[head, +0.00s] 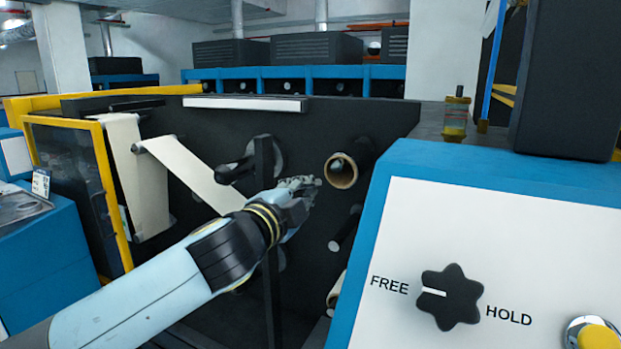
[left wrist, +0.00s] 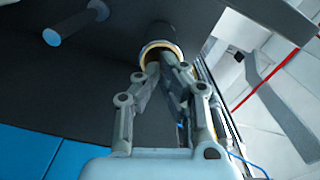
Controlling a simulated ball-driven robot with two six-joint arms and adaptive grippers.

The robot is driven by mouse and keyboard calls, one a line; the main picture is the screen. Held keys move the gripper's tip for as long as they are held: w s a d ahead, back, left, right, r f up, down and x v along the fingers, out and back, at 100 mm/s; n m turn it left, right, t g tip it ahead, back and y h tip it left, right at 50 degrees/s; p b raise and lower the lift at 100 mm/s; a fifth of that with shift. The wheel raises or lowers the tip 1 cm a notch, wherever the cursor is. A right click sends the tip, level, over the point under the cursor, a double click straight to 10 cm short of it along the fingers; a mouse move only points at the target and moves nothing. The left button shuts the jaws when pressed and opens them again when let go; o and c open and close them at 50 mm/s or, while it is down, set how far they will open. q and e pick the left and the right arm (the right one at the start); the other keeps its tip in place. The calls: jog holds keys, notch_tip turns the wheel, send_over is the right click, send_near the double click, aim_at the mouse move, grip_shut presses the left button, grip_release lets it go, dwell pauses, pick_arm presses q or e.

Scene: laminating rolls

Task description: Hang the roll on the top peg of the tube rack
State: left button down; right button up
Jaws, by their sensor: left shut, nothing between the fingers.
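A dark roll with a tan cardboard core (head: 341,171) sticks out from the dark machine panel, right of centre in the head view. Its open end faces me. It also shows in the left wrist view (left wrist: 161,48), just beyond my fingertips. Whether a peg runs through its core is unclear. My left gripper (head: 303,184) is shut and empty, just left of the core's end in the head view. The fingers (left wrist: 172,68) overlap the core's lower rim in the wrist view; contact cannot be told. My right gripper is out of view. I cannot make out the tube rack for certain.
A bare peg (head: 345,229) sticks out below the roll. A pale web (head: 190,172) runs at left, behind a dark upright post (head: 268,285). A blue-edged panel with a black knob (head: 449,297), its mark toward FREE, fills the lower right.

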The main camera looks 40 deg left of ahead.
aim_at(326, 176)
pick_arm(q)
jog(key=x, duration=0.5)
jog(key=shift+a, duration=0.1)
jog(key=shift+x, duration=1.35)
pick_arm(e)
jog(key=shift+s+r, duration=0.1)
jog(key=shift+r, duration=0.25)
pick_arm(q)
jog(key=shift+w, duration=0.15)
